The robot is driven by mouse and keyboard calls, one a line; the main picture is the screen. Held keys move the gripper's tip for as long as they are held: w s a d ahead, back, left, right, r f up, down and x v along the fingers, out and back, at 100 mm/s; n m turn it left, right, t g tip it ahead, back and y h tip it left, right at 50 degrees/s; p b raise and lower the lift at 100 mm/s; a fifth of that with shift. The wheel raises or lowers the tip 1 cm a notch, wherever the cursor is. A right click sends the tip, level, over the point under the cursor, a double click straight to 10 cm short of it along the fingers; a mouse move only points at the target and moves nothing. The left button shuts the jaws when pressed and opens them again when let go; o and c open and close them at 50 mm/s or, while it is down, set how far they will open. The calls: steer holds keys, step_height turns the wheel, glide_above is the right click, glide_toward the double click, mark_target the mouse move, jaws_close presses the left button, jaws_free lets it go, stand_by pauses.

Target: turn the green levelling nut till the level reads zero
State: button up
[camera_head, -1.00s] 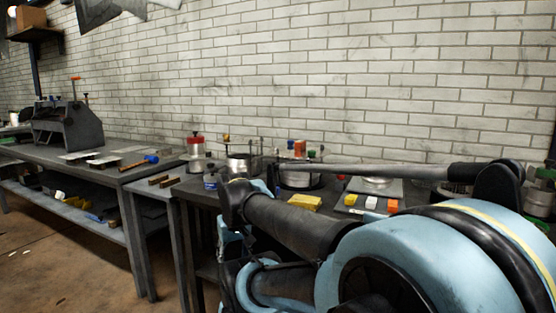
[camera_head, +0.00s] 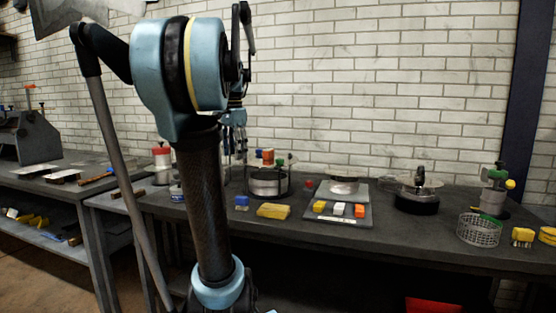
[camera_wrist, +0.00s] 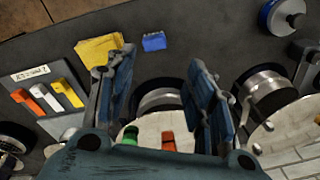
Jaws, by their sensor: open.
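A green knob (camera_head: 280,162), which looks like the levelling nut, sits on top of a round silver instrument (camera_head: 266,183) on the bench. It also shows in the wrist view (camera_wrist: 130,134), beside an orange piece (camera_wrist: 168,141) on a pale round plate. My gripper (camera_head: 235,132) hangs above and slightly left of the instrument, pointing down. In the wrist view my gripper (camera_wrist: 160,62) is open and empty, with its blue fingers on either side of the instrument's dark rim and the knob apart from them. I cannot make out the level's reading.
A yellow block (camera_head: 273,211) and a blue block (camera_head: 242,203) lie in front of the instrument. A tray (camera_head: 338,221) with coloured blocks is to its right. A dark round device (camera_head: 416,195), a wire basket (camera_head: 479,230) and a green-topped device (camera_head: 494,190) stand further right.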

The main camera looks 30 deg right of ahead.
steer(key=w+d+r+m, duration=0.4)
steer(key=d+r+m, duration=0.3)
steer(key=d, duration=0.5)
step_height(320, 180, up, 5)
steer(key=m, duration=0.3)
glide_above(280, 159)
steer(key=shift+g, duration=0.3)
steer(key=f, duration=1.7)
steer(key=shift+w+d+f, duration=0.1)
steer(key=shift+w+f, duration=0.2)
steer(key=shift+w, duration=0.1)
steer(key=c, duration=1.1)
